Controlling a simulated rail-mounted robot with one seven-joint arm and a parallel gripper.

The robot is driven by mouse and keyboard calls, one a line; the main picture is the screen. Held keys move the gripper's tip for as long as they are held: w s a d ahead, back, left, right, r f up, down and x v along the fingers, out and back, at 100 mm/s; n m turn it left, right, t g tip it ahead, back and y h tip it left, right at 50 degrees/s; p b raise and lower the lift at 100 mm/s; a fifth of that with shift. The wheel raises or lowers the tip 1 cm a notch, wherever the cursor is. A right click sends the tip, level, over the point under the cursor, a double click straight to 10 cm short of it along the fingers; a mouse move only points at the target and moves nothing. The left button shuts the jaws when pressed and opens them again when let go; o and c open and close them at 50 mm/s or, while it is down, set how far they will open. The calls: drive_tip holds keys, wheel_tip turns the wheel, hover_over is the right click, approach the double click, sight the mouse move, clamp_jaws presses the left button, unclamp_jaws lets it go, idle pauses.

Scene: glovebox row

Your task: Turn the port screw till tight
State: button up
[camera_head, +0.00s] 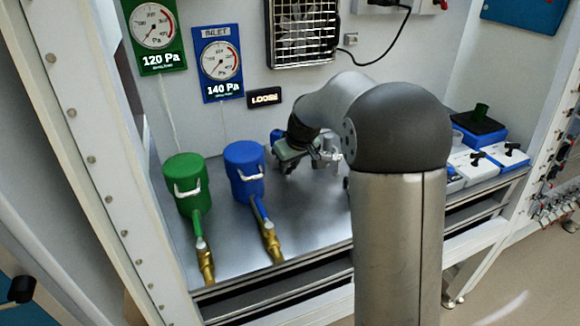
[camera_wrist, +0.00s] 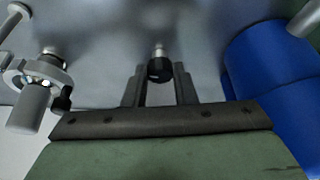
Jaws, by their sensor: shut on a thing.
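The port screw (camera_wrist: 160,69) shows in the wrist view as a small black knob with a pale metal stem behind it. My gripper (camera_wrist: 160,82) has its two dark fingers on either side of the knob and is shut on it. In the head view my gripper (camera_head: 288,160) is low over the steel worktop, just right of the blue canister; my arm partly covers it and the screw cannot be made out there. A small black sign (camera_head: 264,98) on the back wall reads LOOSE.
The blue canister (camera_head: 245,172) stands close beside my gripper, with a green canister (camera_head: 187,185) farther left. A metal fitting (camera_wrist: 38,88) is left of the screw in the wrist view. Gauges read 120 Pa (camera_head: 156,35) and 140 Pa (camera_head: 219,62). White-and-blue boxes (camera_head: 475,163) stand right.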

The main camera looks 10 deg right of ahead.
drive_tip(key=m, duration=0.1)
drive_tip(key=m+h, duration=0.1)
drive_tip(key=m, duration=0.1)
drive_tip(key=m+h, duration=0.1)
drive_tip(key=shift+a+m, duration=0.25)
drive_tip(key=shift+m, duration=0.15)
drive_tip(key=shift+p, duration=0.3)
drive_tip(key=o, duration=0.7)
drive_tip(key=v, duration=1.7)
drive_tip(key=shift+s+r, duration=0.15)
drive_tip(key=shift+s, duration=0.15)
drive_tip(key=shift+a, duration=0.1)
